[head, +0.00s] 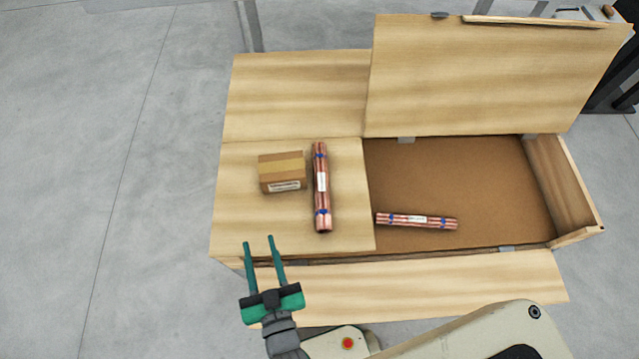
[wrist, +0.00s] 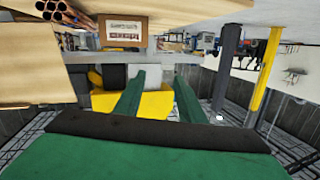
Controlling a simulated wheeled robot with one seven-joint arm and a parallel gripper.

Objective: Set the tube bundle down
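One copper tube bundle (head: 321,187) with blue bands and a white label lies on the closed wooden top, beside a cardboard box. A second copper tube bundle (head: 417,221) lies inside the open compartment of the wooden chest, near its front left. My gripper (head: 258,242) is open and empty, in front of the chest's front left edge and apart from both bundles. In the wrist view, my gripper's green fingers (wrist: 158,95) are spread with nothing between them. Tube ends (wrist: 67,14) show at the top left there.
The cardboard box (head: 282,172) sits left of the bundle on the top. The chest's lid (head: 490,80) stands raised at the back right. A wooden front panel (head: 430,285) lies low along the front. Most of the compartment floor (head: 460,180) is bare.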

